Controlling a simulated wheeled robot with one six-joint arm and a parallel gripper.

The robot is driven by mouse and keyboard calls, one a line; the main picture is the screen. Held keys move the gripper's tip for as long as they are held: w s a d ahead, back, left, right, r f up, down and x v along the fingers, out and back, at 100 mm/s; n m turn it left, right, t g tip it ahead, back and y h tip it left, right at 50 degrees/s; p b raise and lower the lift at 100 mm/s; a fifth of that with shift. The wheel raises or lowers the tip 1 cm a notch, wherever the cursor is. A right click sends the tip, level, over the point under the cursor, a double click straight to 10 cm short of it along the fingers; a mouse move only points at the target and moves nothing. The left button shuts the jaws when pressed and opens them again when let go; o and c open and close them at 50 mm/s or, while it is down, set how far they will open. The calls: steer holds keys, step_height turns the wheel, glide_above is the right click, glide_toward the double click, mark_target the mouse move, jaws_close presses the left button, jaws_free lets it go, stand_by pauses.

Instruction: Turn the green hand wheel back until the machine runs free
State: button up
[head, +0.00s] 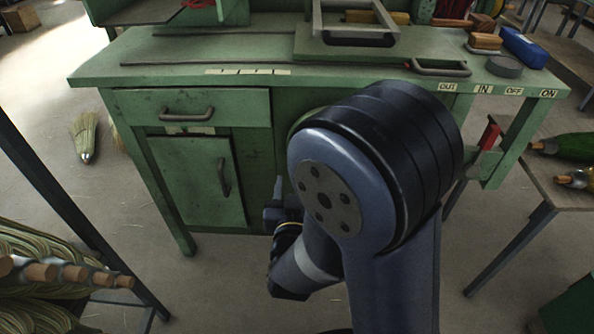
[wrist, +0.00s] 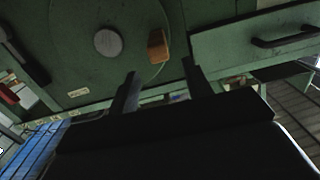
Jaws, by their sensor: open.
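The green hand wheel (wrist: 75,50) fills the upper left of the wrist view as a flat disc with a grey hub (wrist: 108,43). Its wooden handle (wrist: 157,45) stands near the rim, right of the hub. My gripper (wrist: 160,77) is open and empty; its dark fingers are spread below and to either side of the handle in this view, apart from it as far as I can see. In the head view the wheel is almost wholly hidden behind my arm. The green machine bench (head: 240,50) stands in front of me.
The bench has a drawer (head: 190,108), a cabinet door (head: 197,180) and labels OUT, IN, OFF, ON along its right edge. A red lever (head: 490,135) sits at the right. A side table with bottles (head: 570,147) is right; broom bundles (head: 45,240) are left.

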steer(key=w, duration=0.7)
steer(key=w+b, duration=0.1)
steer(key=w, duration=0.2)
steer(key=shift+w+d+f, duration=0.15)
steer(key=shift+w+f, duration=0.2)
steer(key=shift+w, duration=0.05)
steer(key=shift+c, duration=0.2)
jaws_close()
